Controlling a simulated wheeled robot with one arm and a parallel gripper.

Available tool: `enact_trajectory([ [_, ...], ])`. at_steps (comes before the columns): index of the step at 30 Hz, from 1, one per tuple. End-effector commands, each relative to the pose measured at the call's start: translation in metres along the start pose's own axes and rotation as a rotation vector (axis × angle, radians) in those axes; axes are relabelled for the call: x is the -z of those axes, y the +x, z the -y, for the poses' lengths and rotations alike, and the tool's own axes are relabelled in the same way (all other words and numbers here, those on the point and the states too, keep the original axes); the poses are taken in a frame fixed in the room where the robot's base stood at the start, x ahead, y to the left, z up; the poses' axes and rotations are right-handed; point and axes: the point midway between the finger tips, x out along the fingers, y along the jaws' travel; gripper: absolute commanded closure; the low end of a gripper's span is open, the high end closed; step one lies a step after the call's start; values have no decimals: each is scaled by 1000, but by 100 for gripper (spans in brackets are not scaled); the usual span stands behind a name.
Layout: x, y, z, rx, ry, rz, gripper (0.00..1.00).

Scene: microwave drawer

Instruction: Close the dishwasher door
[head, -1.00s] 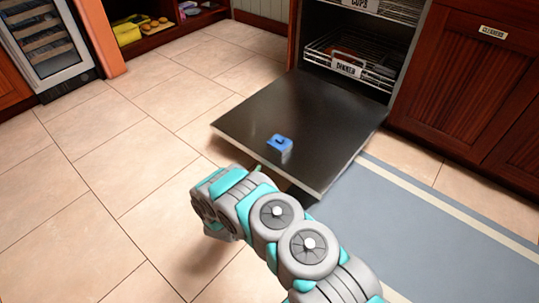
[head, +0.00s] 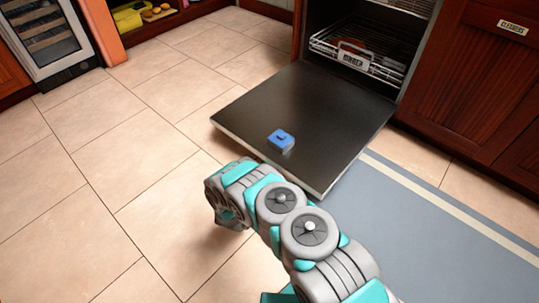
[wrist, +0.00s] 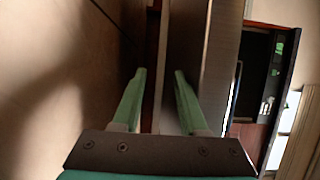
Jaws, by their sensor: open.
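The dishwasher door (head: 310,115) is folded down open, its dark inner face up, with a blue block-like piece (head: 281,140) on it. The dishwasher's lower rack (head: 357,58) shows behind it. In the head view my arm reaches to the door's near left edge, and the gripper's fingers are hidden. In the wrist view my gripper (wrist: 158,88) is open with two green fingers apart. The door's edge (wrist: 216,70) appears to run just beyond and beside the right finger; I cannot tell whether they touch.
A wooden cabinet (head: 474,80) stands right of the dishwasher. A blue-grey mat (head: 430,225) lies on the floor at the right. A wine cooler (head: 52,40) stands at the far left. The tiled floor left of the door is clear.

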Motion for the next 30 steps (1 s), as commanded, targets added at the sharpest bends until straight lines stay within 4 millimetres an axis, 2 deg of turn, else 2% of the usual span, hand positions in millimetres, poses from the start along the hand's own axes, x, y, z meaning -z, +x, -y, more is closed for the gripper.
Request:
enact_trajectory([
  [3,2,18,-1,0,1,-3,57],
  [9,1,36,0,0,2,-2,57],
  [19,0,39,0,0,0,0,59],
  [30,0,39,0,0,0,0,100],
])
